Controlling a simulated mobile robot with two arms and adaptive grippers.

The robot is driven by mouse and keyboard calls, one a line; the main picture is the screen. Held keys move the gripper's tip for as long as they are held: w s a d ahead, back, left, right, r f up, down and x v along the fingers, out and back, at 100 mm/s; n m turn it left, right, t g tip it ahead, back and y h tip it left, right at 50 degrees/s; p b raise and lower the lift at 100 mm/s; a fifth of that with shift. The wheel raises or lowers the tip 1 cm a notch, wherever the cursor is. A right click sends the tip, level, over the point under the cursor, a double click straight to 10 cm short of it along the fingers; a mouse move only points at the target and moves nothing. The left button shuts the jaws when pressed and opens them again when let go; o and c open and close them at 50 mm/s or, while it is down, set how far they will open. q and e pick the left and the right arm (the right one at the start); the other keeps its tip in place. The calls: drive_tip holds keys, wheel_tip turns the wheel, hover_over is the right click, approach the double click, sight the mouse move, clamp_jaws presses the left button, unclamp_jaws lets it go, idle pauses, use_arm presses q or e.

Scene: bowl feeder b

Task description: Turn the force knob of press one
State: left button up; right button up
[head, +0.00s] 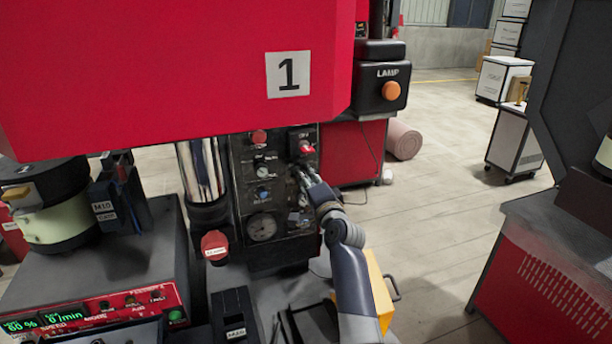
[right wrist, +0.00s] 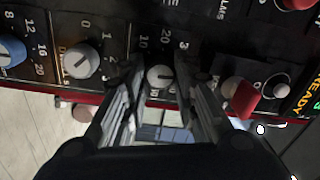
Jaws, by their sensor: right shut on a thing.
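Press one is the red machine with a "1" plate (head: 288,74), and its black control panel (head: 245,180) is below. My right gripper (head: 303,178) is at the panel's right side. In the right wrist view its two fingers (right wrist: 158,82) are closed around a small grey knob (right wrist: 160,77) with a scale of tens around it. Its name label is hidden, so I cannot read whether it says force. A grey dwell knob (right wrist: 80,60) and a blue knob (right wrist: 11,50) are to its left. My left gripper is not in view.
A red switch (right wrist: 245,98) is right of the held knob. A lamp box (head: 381,75) with an orange button sticks out above my right arm. A gauge (head: 262,227) is low on the panel. A yellow box (head: 379,290) stands beside my forearm. Open floor (head: 440,210) is to the right.

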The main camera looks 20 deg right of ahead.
drive_tip(key=shift+m, duration=0.5)
drive_tip(key=o, duration=1.1)
